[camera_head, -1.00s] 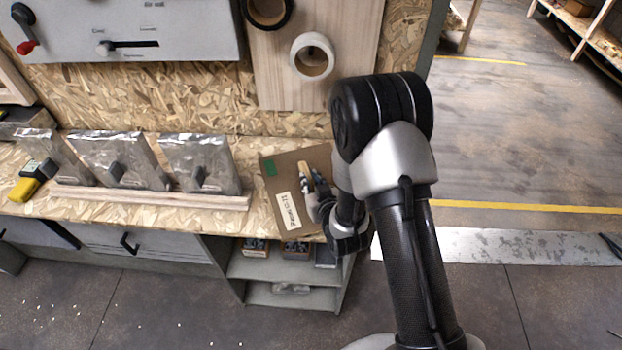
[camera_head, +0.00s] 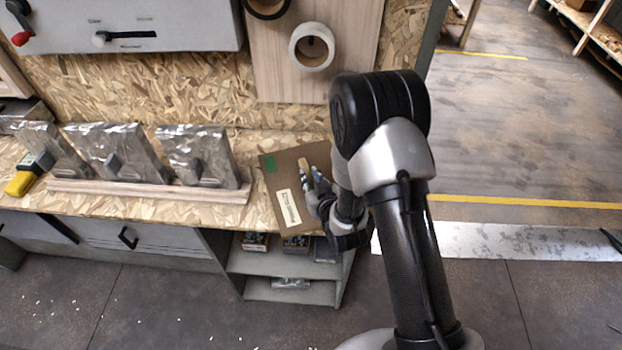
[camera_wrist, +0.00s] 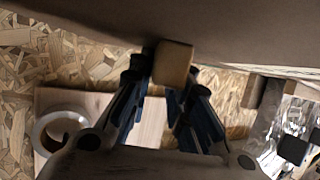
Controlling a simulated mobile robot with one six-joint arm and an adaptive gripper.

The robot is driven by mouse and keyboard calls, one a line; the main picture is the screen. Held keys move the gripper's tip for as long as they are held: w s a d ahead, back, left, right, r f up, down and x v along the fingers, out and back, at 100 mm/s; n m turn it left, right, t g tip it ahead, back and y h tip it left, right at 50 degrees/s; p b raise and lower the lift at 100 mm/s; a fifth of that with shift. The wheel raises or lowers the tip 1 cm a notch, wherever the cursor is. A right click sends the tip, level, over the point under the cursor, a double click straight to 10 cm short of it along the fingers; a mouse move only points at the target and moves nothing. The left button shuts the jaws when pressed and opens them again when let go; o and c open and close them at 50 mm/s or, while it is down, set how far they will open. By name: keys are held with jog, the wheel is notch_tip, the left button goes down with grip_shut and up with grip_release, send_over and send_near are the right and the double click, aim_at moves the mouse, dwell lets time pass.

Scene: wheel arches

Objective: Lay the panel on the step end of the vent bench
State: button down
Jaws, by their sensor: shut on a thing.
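The panel (camera_head: 283,178) is a flat brown board with a green patch and a white label. It appears over the right end of the chipboard bench (camera_head: 110,206), tilted a little in the picture. My gripper (camera_head: 311,180) is shut on the small wooden handle (camera_wrist: 173,62) of the panel. In the wrist view the panel (camera_wrist: 240,25) fills the top as a brown sheet, with my fingers (camera_wrist: 168,88) either side of the handle. I cannot tell whether the panel touches the bench. The bench surface under it is hidden.
Several silvery pouches (camera_head: 196,157) stand behind a wooden strip (camera_head: 150,190) left of the panel. A yellow tool (camera_head: 22,183) lies at far left. A board with tape rolls (camera_head: 312,47) rises behind. Shelves with small boxes (camera_head: 296,244) are below. Floor at right is open.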

jog(key=shift+f, duration=0.2)
jog(key=c, duration=1.4)
grip_release()
jog(key=shift+s+f, duration=0.1)
